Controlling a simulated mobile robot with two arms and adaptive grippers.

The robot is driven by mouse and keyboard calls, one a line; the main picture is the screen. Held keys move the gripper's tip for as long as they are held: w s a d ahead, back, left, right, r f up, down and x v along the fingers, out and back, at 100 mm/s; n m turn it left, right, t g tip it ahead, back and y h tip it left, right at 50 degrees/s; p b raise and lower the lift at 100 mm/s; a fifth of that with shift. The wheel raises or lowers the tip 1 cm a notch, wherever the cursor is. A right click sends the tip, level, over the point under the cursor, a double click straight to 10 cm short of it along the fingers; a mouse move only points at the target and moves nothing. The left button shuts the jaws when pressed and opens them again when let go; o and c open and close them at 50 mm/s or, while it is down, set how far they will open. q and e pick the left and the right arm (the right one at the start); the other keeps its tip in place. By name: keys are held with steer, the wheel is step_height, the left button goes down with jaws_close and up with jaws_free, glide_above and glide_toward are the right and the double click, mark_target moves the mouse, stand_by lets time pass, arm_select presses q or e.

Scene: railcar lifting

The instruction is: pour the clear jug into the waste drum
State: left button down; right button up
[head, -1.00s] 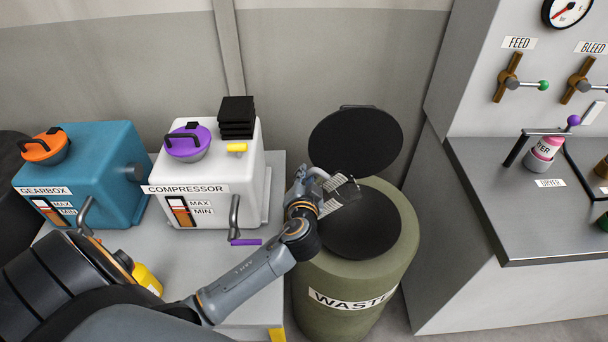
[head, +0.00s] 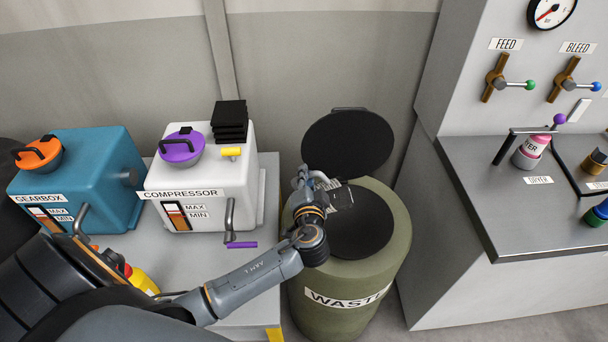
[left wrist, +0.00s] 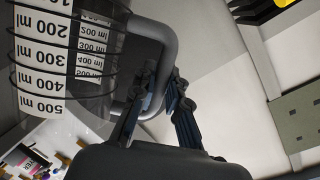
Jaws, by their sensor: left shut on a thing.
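My left gripper (head: 318,188) is shut on the handle of the clear jug (head: 341,198), over the mouth of the waste drum. In the left wrist view, the fingers (left wrist: 161,90) close around the grey handle, and the jug (left wrist: 60,55) shows white labels from 200 to 500 ml. The jug looks tilted; its contents and any stream cannot be made out. The olive waste drum (head: 385,265) stands open, its round black lid (head: 350,140) raised at the back. My right gripper is not in view.
A bench (head: 245,290) left of the drum carries a teal gearbox box (head: 95,170) and a white compressor box (head: 225,180) with a crank. A yellow bottle (head: 143,281) stands near my arm. A grey counter (head: 490,200) with a dryer pot (head: 530,152) is at right.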

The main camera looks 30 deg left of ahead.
mark_target(333, 180)
arm_select(q)
steer(key=shift+w+d+r+m, duration=0.1)
steer(key=shift+d+r+m, duration=0.1)
steer(key=shift+m, duration=0.1)
steer(key=shift+d+f, duration=0.1)
steer(key=shift+f, duration=0.05)
steer(key=shift+w+d+m+y, duration=0.15)
steer(key=shift+d+m+y, duration=0.2)
steer(key=shift+m, duration=0.25)
steer(key=shift+w+d, duration=0.1)
steer(key=shift+d, duration=0.15)
steer(key=shift+w+d+f+m+t+y+b, duration=0.2)
steer(key=shift+d+m+b, duration=0.15)
steer(key=shift+d+m, duration=0.15)
steer(key=shift+w+d+f+m+t+y+b, duration=0.15)
steer(key=shift+d+m+b, duration=0.25)
steer(key=shift+m, duration=0.2)
steer(key=shift+w+d+f+m+b, duration=0.15)
steer(key=shift+d+f+m+b, duration=0.05)
steer(key=shift+d+m+b, duration=0.25)
steer(key=shift+w+d+f+m+b, duration=0.1)
steer(key=shift+d+f+m+b, duration=0.1)
steer(key=shift+d+m, duration=0.25)
steer(key=shift+w+d+m+t, duration=0.25)
steer(key=shift+d+m, duration=0.15)
steer(key=shift+d, duration=0.25)
